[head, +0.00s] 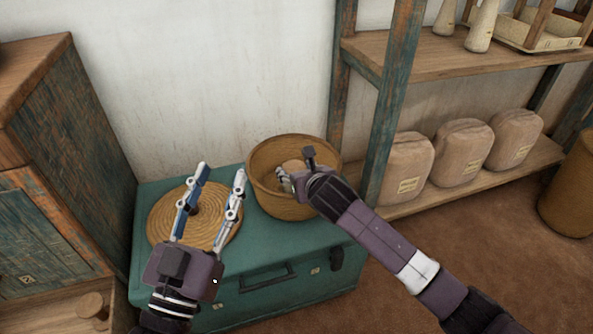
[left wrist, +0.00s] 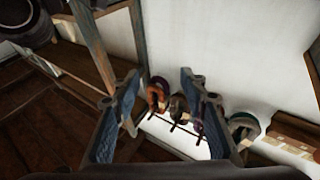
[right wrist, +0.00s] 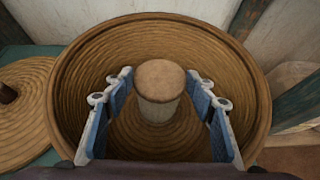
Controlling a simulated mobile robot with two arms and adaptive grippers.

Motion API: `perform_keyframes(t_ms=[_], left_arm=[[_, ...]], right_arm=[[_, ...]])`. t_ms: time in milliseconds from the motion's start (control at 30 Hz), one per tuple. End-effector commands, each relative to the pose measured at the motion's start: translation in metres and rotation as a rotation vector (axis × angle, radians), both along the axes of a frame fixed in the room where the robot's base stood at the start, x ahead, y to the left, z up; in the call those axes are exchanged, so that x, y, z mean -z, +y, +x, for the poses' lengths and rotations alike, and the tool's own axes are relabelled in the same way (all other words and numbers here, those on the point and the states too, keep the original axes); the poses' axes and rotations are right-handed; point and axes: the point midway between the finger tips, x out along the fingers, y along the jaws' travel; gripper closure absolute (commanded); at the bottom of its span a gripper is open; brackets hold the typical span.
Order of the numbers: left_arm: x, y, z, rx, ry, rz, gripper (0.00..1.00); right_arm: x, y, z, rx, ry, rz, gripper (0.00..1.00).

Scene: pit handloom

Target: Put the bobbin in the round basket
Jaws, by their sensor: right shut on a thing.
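The bobbin (right wrist: 160,92) is a short, pale cylinder with a tan top. In the right wrist view it stands between the fingers of my right gripper (right wrist: 158,78), inside the rim of the round basket (right wrist: 70,75). My right gripper is shut on the bobbin. In the head view the round basket (head: 285,205) is a woven tan bowl on the teal chest, and my right gripper (head: 284,178) is over its opening. The arm partly hides the basket. My left gripper (head: 221,172) is open and empty above a round woven lid.
The woven lid (head: 160,222) with a dark knob lies left of the basket on the teal chest (head: 262,250). A wooden cabinet (head: 60,150) stands at the left. A shelf post (head: 388,110) rises right of the basket; several tan sacks (head: 460,150) sit on the lower shelf.

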Motion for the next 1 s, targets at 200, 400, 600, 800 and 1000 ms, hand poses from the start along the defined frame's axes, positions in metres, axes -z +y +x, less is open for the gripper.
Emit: perform_keyframes(t_ms=[200,400,600,800,1000], left_arm=[[0.001,0.000,0.000,0.000,0.007,0.002,0.60],[0.002,0.000,0.001,-0.001,0.007,0.001,0.60],[0.001,0.000,0.000,-0.001,0.005,0.002,0.60],[0.020,0.002,0.005,-0.006,0.100,0.027,0.60],[0.062,0.006,0.009,-0.017,0.289,0.077,0.60]], right_arm=[[0.000,0.000,0.000,0.000,0.000,0.000,0.40],[0.000,0.000,0.000,0.000,0.000,0.000,0.31],[-0.001,0.000,0.000,0.000,0.000,0.000,0.31],[-0.007,-0.003,-0.009,-0.001,-0.001,-0.001,0.31],[-0.018,-0.009,-0.026,-0.001,-0.001,-0.001,0.31]])
